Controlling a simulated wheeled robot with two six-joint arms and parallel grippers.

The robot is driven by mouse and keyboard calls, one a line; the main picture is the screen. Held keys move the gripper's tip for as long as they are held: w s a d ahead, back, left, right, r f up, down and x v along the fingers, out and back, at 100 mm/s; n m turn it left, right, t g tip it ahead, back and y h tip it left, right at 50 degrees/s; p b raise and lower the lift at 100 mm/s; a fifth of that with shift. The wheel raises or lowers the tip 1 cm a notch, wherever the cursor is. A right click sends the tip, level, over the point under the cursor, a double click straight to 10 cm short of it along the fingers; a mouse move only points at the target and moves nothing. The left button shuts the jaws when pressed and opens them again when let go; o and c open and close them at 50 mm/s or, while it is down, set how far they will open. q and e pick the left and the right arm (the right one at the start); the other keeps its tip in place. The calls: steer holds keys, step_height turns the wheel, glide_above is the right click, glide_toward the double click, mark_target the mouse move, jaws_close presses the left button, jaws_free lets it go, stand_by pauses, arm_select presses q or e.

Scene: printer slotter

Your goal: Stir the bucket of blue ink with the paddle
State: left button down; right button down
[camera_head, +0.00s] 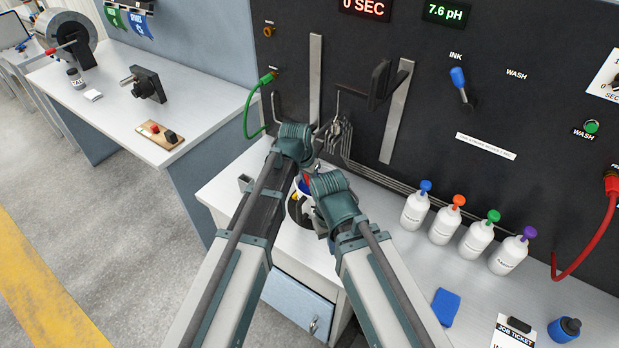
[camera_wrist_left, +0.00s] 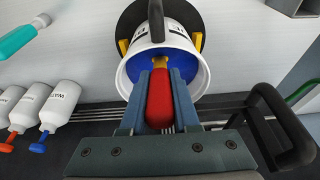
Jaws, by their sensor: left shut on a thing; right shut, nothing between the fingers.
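In the left wrist view, my left gripper (camera_wrist_left: 160,82) is shut on the red handle of the paddle (camera_wrist_left: 160,103). A yellow part shows past the handle, over the blue interior of a white bucket (camera_wrist_left: 126,76). Whether the paddle's lower end touches the ink is hidden. In the head view the bucket (camera_head: 302,187) is mostly covered by my arms, and only part of its rim and some blue show. My right gripper (camera_head: 320,226) is shut and empty beside the bucket, largely hidden behind its own wrist.
Several wash bottles (camera_head: 444,225) with coloured caps stand to the right on the bench. A blue cloth (camera_head: 446,306), a job ticket (camera_head: 513,333) and a small blue bottle (camera_head: 564,329) lie nearer. A black panel with bars and hoses rises behind the bucket.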

arm_select(q)
steer(key=shift+w+d, duration=0.2)
steer(key=shift+w, duration=0.35)
steer(key=shift+s+a, duration=0.1)
steer(key=shift+s, duration=0.1)
steer(key=shift+s+a, duration=0.2)
steer(key=shift+s, duration=0.15)
steer(key=p+v, duration=1.3)
steer(key=shift+r, duration=0.3)
stand_by(0.3)
steer(key=shift+s+a, duration=0.1)
steer(key=shift+s, duration=0.05)
stand_by(0.8)
